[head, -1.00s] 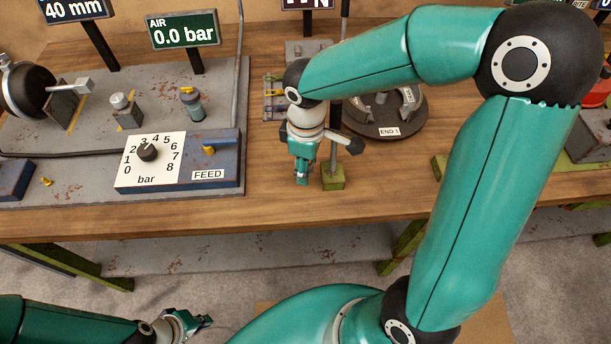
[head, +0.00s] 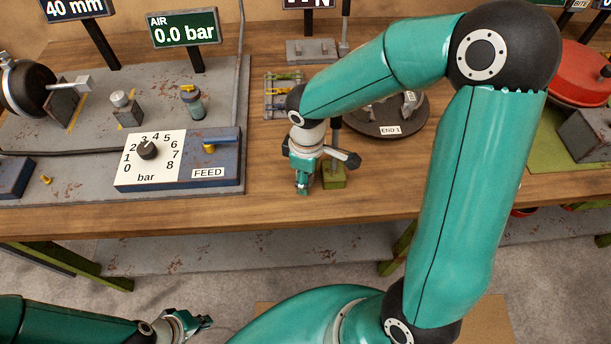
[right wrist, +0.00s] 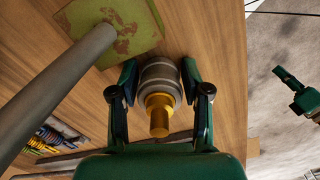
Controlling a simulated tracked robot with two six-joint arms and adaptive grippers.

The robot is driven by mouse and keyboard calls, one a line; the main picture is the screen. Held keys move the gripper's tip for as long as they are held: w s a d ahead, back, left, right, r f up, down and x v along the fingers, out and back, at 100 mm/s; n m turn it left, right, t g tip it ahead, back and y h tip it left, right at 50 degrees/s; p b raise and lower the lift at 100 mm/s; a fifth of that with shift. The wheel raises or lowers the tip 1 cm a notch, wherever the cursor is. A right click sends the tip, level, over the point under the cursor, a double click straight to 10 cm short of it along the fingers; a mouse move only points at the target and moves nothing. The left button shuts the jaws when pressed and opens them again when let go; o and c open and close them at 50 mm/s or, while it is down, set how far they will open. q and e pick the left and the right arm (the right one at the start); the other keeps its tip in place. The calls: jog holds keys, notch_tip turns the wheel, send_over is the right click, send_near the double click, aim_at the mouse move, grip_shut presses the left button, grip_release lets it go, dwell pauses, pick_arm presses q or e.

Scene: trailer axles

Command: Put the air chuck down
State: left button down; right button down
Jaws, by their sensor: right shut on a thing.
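The air chuck (right wrist: 159,88), a ribbed grey cylinder with a brass end, sits between the two fingers of my right gripper (right wrist: 160,84) in the right wrist view. The fingers are shut on its sides. In the head view my right gripper (head: 302,187) points down over the front part of the wooden bench (head: 400,207), and its fingers hide most of the chuck. I cannot tell whether the chuck touches the wood. My left gripper (head: 203,324) is low at the bottom left, away from the bench top; its finger opening is unclear.
A post on a green block (head: 334,179) stands just right of my right gripper. Behind it is a dark round turntable (head: 389,129) labelled END 1. A blue FEED box (head: 215,160) with a dial stands to the left. The gauge sign (head: 184,29) reads 0.0 bar. Bare wood lies along the front.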

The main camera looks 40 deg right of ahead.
jog(key=shift+s+f, duration=0.15)
jog(key=shift+f, duration=0.4)
jog(key=shift+s, duration=0.1)
jog(key=c, duration=0.8)
grip_release()
jog(key=shift+c, duration=0.2)
jog(key=o, duration=0.3)
jog(key=shift+f, duration=0.15)
jog(key=shift+r, duration=0.2)
jog(key=shift+w+r+p, duration=0.25)
jog(key=shift+r+p, duration=0.1)
jog(key=shift+r, duration=0.1)
notch_tip(320, 180, up, 12)
jog(key=shift+r, duration=0.25)
